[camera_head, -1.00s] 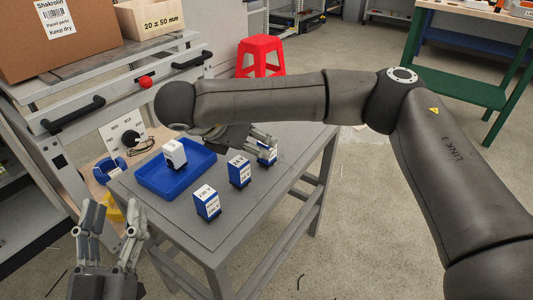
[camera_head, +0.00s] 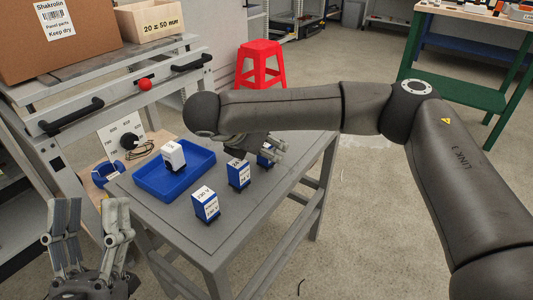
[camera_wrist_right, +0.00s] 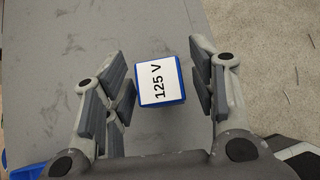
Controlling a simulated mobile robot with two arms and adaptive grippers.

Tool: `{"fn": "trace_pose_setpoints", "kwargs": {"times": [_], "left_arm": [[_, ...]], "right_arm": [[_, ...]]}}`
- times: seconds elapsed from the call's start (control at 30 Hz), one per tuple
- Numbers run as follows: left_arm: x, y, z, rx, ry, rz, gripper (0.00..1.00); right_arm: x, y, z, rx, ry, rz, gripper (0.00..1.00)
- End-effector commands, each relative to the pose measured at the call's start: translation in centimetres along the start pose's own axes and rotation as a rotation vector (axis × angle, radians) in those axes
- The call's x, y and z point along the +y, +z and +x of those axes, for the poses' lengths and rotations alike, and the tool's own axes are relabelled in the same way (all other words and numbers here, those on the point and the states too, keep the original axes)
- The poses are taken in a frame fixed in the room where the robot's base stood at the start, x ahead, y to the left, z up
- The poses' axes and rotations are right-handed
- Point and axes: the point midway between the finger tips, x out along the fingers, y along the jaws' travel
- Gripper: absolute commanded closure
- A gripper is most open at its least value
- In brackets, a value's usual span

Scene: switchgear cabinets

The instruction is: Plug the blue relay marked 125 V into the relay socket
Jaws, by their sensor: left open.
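The blue relay marked 125 V (camera_wrist_right: 161,84) stands on the grey table, its white labelled top facing my right wrist camera. My right gripper (camera_wrist_right: 163,98) is open, with a finger on either side of the relay and a small gap showing at each side. In the head view my right gripper (camera_head: 272,147) partly covers this relay (camera_head: 264,160) at the far end of the relay row. My left gripper (camera_head: 90,228) is open and empty at the lower left, off the table. I cannot make out the relay socket.
Two other blue relays, a nearer one (camera_head: 206,206) and a middle one (camera_head: 238,174), stand on the table (camera_head: 190,232). A cabinet with black handles (camera_head: 73,118) stands at left. A red stool (camera_head: 260,58) is behind.

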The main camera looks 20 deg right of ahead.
Motion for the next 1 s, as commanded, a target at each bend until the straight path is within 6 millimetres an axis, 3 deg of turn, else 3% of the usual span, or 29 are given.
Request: {"fn": "trace_pose_setpoints", "kwargs": {"times": [0.07, 0.3, 0.73, 1.0], "left_arm": [[0.0, 0.0, 0.0, 0.000, 0.000, 0.000, 0.47], [0.0, 0.0, 0.0, -0.001, 0.000, 0.001, 0.47], [0.0, 0.3, 0.2, -0.020, 0.000, 0.001, 0.47], [-0.5, 4.0, -0.2, -0.229, -0.010, 0.010, 0.47]], "right_arm": [[0.0, 0.0, 0.0, 0.000, 0.000, 0.000, 0.62], [0.0, 0.0, 0.0, 0.000, 0.000, 0.000, 0.93], [0.0, 0.4, -0.5, -0.001, 0.001, 0.001, 0.94], [0.1, 2.4, -2.4, -0.001, 0.002, 0.003, 0.94]]}}
